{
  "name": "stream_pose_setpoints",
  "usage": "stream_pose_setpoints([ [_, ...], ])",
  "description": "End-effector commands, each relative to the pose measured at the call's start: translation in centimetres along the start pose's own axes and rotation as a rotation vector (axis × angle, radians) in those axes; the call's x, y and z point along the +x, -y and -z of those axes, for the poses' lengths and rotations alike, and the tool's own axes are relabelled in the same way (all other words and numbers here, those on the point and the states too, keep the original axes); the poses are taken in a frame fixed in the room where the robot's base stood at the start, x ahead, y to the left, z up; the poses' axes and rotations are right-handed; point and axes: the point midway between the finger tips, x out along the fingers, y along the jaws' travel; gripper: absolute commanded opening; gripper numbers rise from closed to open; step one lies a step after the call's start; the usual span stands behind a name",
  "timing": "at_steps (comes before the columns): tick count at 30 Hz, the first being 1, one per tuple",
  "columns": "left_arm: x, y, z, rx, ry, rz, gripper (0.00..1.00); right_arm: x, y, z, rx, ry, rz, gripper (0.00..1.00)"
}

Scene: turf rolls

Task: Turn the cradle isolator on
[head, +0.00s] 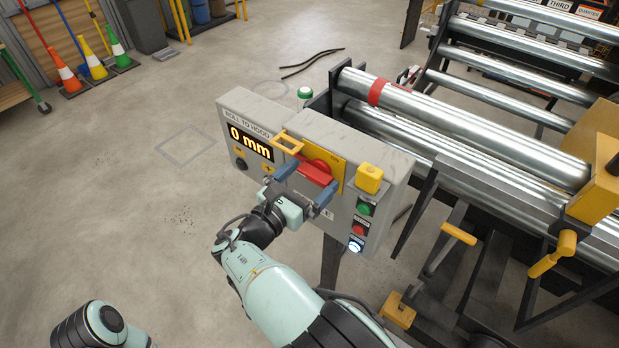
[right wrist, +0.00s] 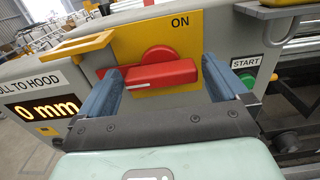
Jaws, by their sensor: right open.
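The cradle isolator is a red rotary handle (head: 314,173) on a yellow plate (head: 341,168) on the front of a grey control box. In the right wrist view the red handle (right wrist: 165,75) lies roughly level across its round hub, below the word ON on the yellow plate (right wrist: 205,38). My right gripper (head: 306,181) is open at the handle. In the right wrist view its blue-grey fingers (right wrist: 160,82) stand at either end of the handle; whether they touch it is unclear. My left gripper is out of view.
A 0 mm display (head: 249,142) is left of the handle. A yellow block (head: 369,178) and green START (head: 364,208), red (head: 359,229) and lit white (head: 355,246) buttons are to the right. Steel rollers (head: 465,130) lie behind the box. Open floor is on the left.

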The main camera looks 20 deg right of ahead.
Motion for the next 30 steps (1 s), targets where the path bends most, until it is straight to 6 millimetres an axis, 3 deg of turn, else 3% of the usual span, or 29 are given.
stream_pose_setpoints([
  [10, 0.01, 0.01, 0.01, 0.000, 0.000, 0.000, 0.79, 0.46, 0.02, 0.01, 0.000, -0.001, 0.000, 1.00],
  [14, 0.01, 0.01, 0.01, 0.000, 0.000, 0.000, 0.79, 0.44, 0.01, 0.01, 0.000, -0.001, 0.000, 0.58],
  [15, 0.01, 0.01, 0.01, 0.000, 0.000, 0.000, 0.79, 0.45, 0.01, 0.01, 0.000, 0.000, 0.000, 0.54],
  [30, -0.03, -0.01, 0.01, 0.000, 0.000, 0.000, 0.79, 0.51, 0.07, -0.01, 0.088, 0.000, 0.001, 0.55],
])
